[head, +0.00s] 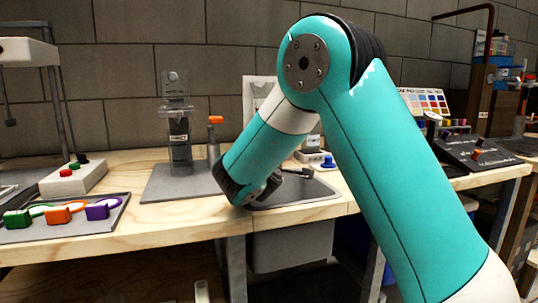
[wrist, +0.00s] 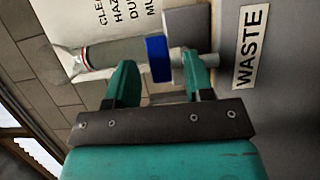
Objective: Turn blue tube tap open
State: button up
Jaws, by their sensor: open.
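A gap shows between the left finger and the blue part; I cannot tell whether either finger touches anything. In the head view, my gripper (head: 266,188) is a dark shape low over the bench, partly hidden by my arm. I cannot make out the blue tap there.
A WASTE label (wrist: 249,46) is on a grey surface close at right, and a printed sign (wrist: 105,18) is behind the tube. In the head view, a grey tray (head: 75,222) with coloured pieces is at left; an orange-topped post (head: 215,122) stands near my arm.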

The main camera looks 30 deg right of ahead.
jog(key=shift+w+d, duration=0.3)
jog(key=shift+w, duration=0.1)
grip_shut()
